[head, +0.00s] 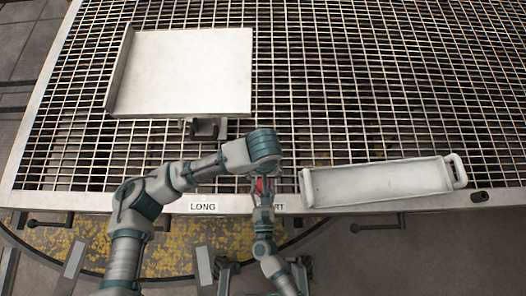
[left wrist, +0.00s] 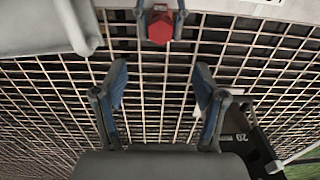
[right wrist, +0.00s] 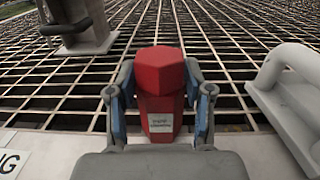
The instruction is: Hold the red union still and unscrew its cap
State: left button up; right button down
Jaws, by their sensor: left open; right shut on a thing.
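The red union (head: 263,186) stands at the front edge of the grating. My right gripper (right wrist: 160,112) is shut on its lower body, which carries a small white label. Its six-sided red cap (right wrist: 159,68) rises clear above the fingers. In the left wrist view the red union (left wrist: 160,27) shows at the top between my right gripper's fingers. My left gripper (left wrist: 164,85) is open and empty, with its fingertips short of the union and apart from it. In the head view my left wrist hides the left fingers.
A white tray (head: 375,183) with end handles lies to the right along the front edge. A white board (head: 185,72) with a raised left side lies at back left, with a grey bracket (head: 205,128) below it. A LONG label (head: 203,207) marks the front edge. Bare grating lies between.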

pick_arm(q)
notch_tip(320, 180, down, 12)
jog(key=shift+a+r, duration=0.1)
jog(key=shift+c, duration=0.3)
jog(key=c, duration=1.2)
jog(key=n, duration=0.4)
jog(key=shift+n+y, duration=0.3)
jog(key=shift+n, duration=0.8)
